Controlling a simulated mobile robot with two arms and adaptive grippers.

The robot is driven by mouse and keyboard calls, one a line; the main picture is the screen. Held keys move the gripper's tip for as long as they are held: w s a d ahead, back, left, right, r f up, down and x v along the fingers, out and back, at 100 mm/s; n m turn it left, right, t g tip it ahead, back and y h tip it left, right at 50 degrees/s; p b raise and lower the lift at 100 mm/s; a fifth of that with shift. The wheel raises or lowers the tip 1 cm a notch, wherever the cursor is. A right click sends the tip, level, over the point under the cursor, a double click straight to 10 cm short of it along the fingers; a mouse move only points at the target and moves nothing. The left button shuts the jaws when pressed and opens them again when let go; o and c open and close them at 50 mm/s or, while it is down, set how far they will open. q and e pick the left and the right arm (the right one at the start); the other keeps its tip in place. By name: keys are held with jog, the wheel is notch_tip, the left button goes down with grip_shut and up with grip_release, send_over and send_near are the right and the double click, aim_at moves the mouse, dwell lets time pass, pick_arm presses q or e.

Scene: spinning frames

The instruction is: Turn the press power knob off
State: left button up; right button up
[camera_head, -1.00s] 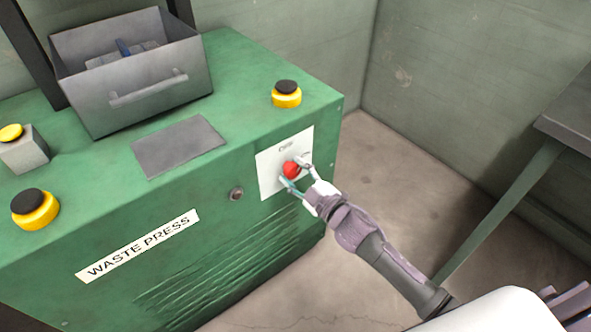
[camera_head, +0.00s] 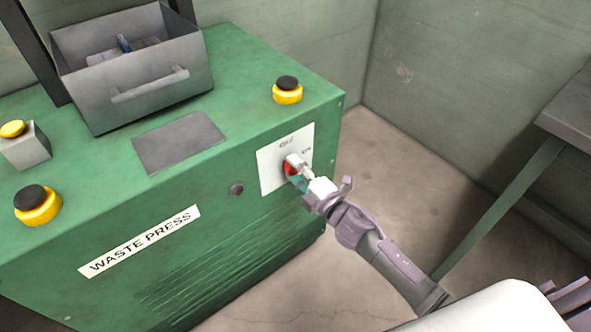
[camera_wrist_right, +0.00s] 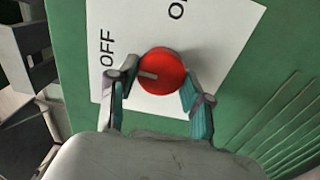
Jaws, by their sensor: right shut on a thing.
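The red power knob (camera_head: 290,168) is on a white panel (camera_head: 270,180) on the front of the green press. In the right wrist view the knob (camera_wrist_right: 165,72) lies between the two fingertips of my right gripper (camera_wrist_right: 160,82), which is shut on it. Its grey mark points to the left, roughly toward the side with the OFF label (camera_wrist_right: 107,48). The ON label (camera_wrist_right: 176,9) is at the top, partly cut off. In the head view my right gripper (camera_head: 297,170) partly covers the knob. My left gripper is not in view.
The green waste press (camera_head: 240,80) carries a grey metal bin (camera_head: 140,85) and yellow-and-black buttons (camera_head: 287,90). A grey table (camera_head: 570,120) stands at the right. The floor between them is clear.

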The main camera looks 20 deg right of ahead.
jog(key=shift+f+n, duration=0.1)
jog(key=shift+n, duration=0.2)
jog(key=o, duration=1.1)
jog(key=v, duration=1.2)
